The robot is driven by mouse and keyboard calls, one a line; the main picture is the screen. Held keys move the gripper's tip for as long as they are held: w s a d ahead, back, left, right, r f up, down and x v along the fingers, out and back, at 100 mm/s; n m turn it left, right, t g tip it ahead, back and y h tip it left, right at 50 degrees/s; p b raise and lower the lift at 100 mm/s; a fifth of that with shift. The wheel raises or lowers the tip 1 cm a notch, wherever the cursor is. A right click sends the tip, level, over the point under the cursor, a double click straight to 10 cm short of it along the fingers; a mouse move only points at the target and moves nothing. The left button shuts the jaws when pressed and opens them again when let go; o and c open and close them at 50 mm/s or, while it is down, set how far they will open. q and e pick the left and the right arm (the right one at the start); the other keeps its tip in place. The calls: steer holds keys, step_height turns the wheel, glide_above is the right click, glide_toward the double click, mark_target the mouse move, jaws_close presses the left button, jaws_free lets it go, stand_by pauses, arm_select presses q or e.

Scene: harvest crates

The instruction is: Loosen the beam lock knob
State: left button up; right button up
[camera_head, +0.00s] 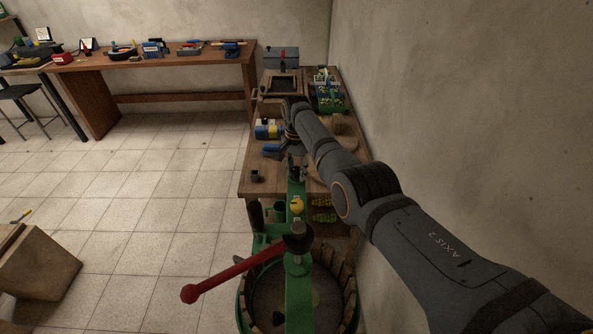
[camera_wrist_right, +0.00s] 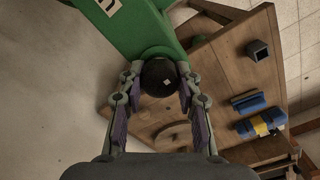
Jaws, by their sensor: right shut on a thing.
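A round black knob (camera_wrist_right: 159,77) with a small light mark sits at the edge of the green beam (camera_wrist_right: 135,28) in the right wrist view. My right gripper (camera_wrist_right: 158,84) has one finger on each side of the knob and is shut on it. In the head view my right gripper (camera_head: 295,165) reaches down to the far end of the green beam (camera_head: 298,270) of the press, and the knob is mostly hidden there. My left gripper is not in view.
The press has a red lever (camera_head: 235,271) reaching left and a slatted wooden basket (camera_head: 347,285) below. A wooden table (camera_head: 250,184) with a small dark cup (camera_head: 257,176) and blue-yellow item (camera_head: 268,129) stands beyond. A wall is close on the right; the floor left is open.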

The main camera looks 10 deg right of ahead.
steer(key=n, duration=0.9)
steer(key=shift+a+n, duration=0.1)
steer(key=shift+n, duration=0.2)
steer(key=n, duration=0.8)
steer(key=shift+s+n+p, duration=0.1)
steer(key=shift+n+p, duration=0.2)
steer(key=shift+f, duration=0.1)
steer(key=o, duration=1.2)
